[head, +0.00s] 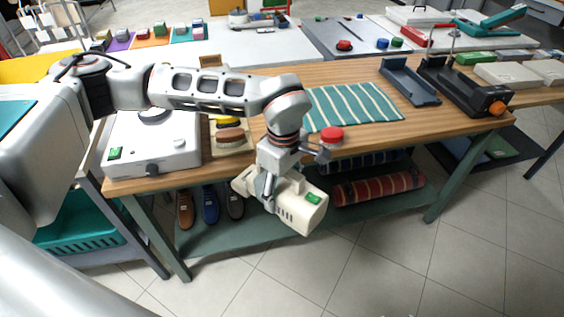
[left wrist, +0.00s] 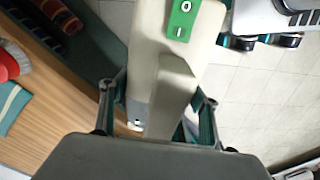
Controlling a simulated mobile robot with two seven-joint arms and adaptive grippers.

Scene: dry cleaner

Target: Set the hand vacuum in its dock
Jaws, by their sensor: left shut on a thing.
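The hand vacuum (head: 300,206) is a cream, boxy body with a green label, held in front of the table's front edge, over the floor. My left gripper (head: 268,183) is shut on it. In the left wrist view the vacuum (left wrist: 190,52) sits between the two fingers (left wrist: 160,103), its green label facing up. A slate-blue open cradle (head: 410,84) and a black holder with an orange knob (head: 462,88) stand at the right of the table. I cannot tell for certain which is the dock; both are well away from the vacuum. My right gripper is not in view.
The wooden table (head: 360,141) carries a striped teal cloth (head: 353,106), a red-topped object (head: 331,135) near the gripper and a white appliance (head: 150,145) at left. Shoes and rolled fabric (head: 378,188) lie on the lower shelf. The floor in front is clear.

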